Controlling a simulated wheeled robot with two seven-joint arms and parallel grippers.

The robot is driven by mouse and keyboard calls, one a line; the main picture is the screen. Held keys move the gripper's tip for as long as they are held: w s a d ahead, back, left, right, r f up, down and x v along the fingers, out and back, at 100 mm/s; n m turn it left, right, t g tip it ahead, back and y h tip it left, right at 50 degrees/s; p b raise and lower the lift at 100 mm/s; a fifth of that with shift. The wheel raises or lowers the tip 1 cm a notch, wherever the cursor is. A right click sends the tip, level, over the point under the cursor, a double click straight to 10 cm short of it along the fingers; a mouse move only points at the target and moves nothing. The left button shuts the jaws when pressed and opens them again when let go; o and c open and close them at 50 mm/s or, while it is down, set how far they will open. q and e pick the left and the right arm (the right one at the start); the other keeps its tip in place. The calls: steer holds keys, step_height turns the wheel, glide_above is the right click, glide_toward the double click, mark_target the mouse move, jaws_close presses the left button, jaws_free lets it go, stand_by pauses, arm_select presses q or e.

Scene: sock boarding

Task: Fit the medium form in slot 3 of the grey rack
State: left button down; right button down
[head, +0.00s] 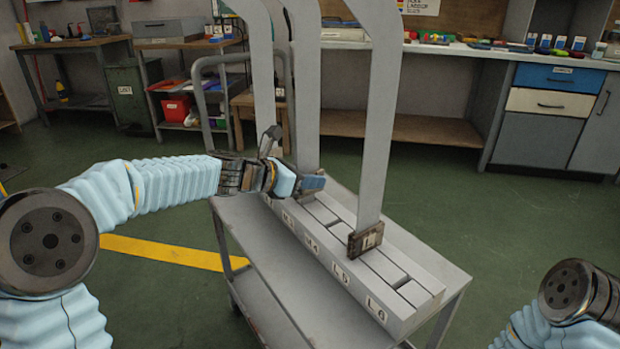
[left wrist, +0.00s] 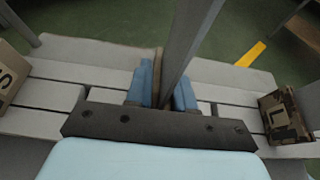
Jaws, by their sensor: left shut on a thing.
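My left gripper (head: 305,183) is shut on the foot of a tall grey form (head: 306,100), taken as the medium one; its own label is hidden. In the left wrist view the blue fingers (left wrist: 162,92) clasp the foot of this form (left wrist: 186,40) from both sides. The form stands upright over the grey rack (head: 402,308), by the labels that seem to read M3 and M4. I cannot tell whether its foot is down in slot 3 or just above it. My right gripper is out of view.
A large form (head: 376,120) with an L foot (head: 366,238) stands in the rack nearer me; that foot (left wrist: 284,116) shows at right in the wrist view. An S foot (left wrist: 8,76) is at left there. Another form (head: 262,80) stands behind. The rack's near end is free.

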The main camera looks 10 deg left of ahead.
arm_select(q)
steer(key=shift+f+b, duration=0.85)
steer(key=shift+f, duration=0.2)
steer(key=c, duration=0.9)
jaws_free()
steer(key=p+v, duration=0.2)
steer(key=v, duration=1.2)
